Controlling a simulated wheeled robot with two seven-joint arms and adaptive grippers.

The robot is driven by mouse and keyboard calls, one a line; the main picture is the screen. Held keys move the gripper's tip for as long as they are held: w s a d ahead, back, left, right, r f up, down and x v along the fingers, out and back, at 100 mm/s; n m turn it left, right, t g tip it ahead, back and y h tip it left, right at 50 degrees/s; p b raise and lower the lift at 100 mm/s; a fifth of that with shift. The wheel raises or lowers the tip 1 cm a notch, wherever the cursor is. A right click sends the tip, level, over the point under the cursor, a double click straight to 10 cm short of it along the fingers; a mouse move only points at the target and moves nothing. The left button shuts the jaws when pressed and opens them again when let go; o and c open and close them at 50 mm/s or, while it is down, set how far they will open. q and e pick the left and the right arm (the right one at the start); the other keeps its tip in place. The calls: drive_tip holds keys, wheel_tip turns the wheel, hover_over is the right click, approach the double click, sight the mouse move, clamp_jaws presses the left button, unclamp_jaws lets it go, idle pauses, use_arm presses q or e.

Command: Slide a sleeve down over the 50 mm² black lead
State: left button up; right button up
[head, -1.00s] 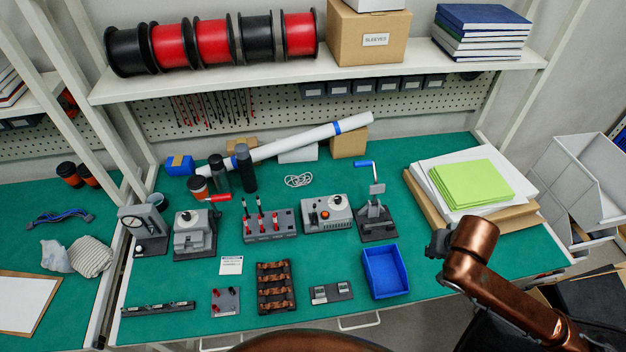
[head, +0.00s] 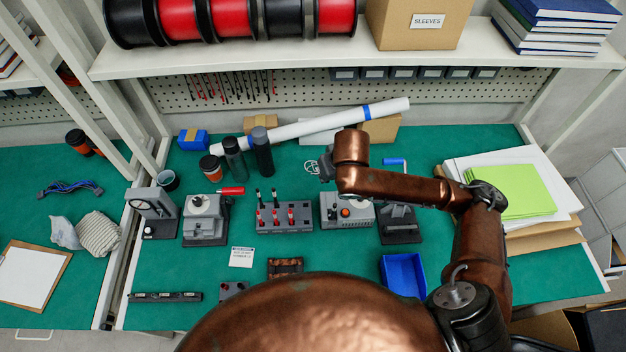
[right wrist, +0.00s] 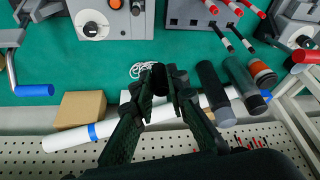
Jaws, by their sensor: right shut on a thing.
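The lead stand (head: 284,218) is a grey block holding several upright leads, red ones in front and black ones behind. Two black leads (head: 273,197) stand at its back; I cannot read which is the 50 mm² one. The black leads also show in the right wrist view (right wrist: 228,42). My right gripper (head: 326,166) is over the back of the bench, behind the grey device with the orange knob. In the right wrist view, my right gripper (right wrist: 163,88) is shut on a small dark sleeve (right wrist: 158,73), partly hidden by the fingers. It is well apart from the leads. My left gripper is not in view.
Two dark bottles (head: 263,151) and an orange-banded cup (head: 211,167) stand behind the stand. A long white tube (head: 320,124) lies at the back. The orange-knob device (head: 347,211), crank tool (head: 400,222) and blue tray (head: 404,272) are to the right.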

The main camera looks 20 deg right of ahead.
drive_tip(key=s+f+n+y+p, duration=0.1)
drive_tip(key=n+p, duration=0.1)
drive_tip(key=p, duration=0.1)
drive_tip(key=s+d+f+n+p, duration=0.1)
drive_tip(key=f+n+p, duration=0.1)
drive_tip(key=n+p, duration=0.1)
drive_tip(key=d+f+n+g+y+p, duration=0.1)
drive_tip(key=f+n+p, duration=0.1)
drive_tip(key=p, duration=0.1)
drive_tip(key=shift+s+d+n+y+p, duration=0.15)
drive_tip(key=shift+s+n+y+p, duration=0.15)
drive_tip(key=shift+s+p, duration=0.1)
drive_tip(key=shift+s+f+n, duration=0.1)
drive_tip(key=shift+f+n, duration=0.05)
drive_tip(key=shift+n, duration=0.15)
drive_tip(key=shift+s+d+f, duration=0.1)
drive_tip(key=shift+s+f, duration=0.05)
drive_tip(key=shift+f, duration=0.3)
wheel_tip(320, 180, down, 3)
drive_tip(key=b, duration=0.4)
drive_tip(key=shift+r+b, duration=0.1)
drive_tip(key=shift+b, duration=0.2)
drive_tip(key=shift+f+p, duration=0.35)
